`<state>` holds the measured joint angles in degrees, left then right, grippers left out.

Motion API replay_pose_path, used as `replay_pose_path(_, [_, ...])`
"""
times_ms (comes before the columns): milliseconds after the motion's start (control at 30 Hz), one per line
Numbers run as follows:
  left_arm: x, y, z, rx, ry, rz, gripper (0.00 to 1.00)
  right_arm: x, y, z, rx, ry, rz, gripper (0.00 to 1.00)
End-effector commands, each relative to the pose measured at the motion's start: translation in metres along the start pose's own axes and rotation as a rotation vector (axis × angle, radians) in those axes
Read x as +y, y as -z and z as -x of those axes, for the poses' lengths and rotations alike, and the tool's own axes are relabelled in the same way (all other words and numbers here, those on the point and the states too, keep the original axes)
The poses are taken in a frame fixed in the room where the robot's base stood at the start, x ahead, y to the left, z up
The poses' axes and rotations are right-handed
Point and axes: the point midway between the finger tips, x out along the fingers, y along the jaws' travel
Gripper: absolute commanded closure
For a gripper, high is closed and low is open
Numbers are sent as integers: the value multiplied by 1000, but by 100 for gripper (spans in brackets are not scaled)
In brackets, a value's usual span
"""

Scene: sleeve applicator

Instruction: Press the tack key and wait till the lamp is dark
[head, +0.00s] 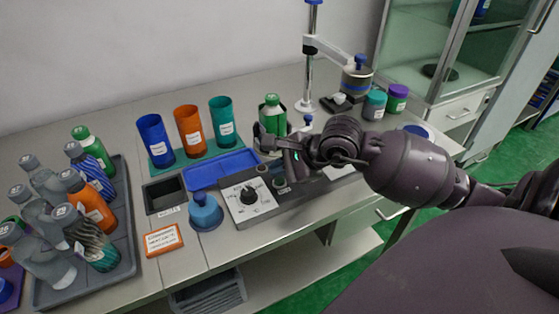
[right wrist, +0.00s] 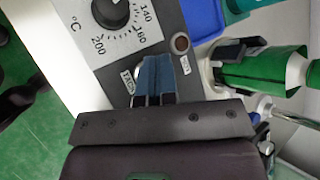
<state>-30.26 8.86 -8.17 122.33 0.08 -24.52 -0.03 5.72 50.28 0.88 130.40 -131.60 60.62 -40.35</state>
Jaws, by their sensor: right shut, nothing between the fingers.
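The grey control box (head: 240,213) has a white dial plate with a black knob (head: 250,195); the knob also shows in the right wrist view (right wrist: 112,12). A TACK label (right wrist: 128,82) lies beside a pale round key (right wrist: 139,74), partly hidden by my fingers. A round lamp (right wrist: 181,43) with a pale rim looks dull dark reddish-brown, without a clear glow. My right gripper (head: 294,174) is shut and empty, fingertips (right wrist: 158,62) at the key; I cannot tell whether they touch it. My left gripper is out of view.
A green bottle (right wrist: 262,70) in a dark holder stands close to the right gripper. A blue tray (head: 222,168) and three cups, one orange (head: 188,130), are behind the box. A blue-topped stamp (head: 205,211) and bottle tray (head: 125,205) are left.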

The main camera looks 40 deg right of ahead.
Motion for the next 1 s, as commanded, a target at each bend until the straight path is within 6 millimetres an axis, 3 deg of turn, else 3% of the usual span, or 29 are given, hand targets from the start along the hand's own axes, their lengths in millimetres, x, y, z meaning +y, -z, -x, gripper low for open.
replay_pose_path(1000, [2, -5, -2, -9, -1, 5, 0, 4, 4, -6, 0, 0, 0, 100])
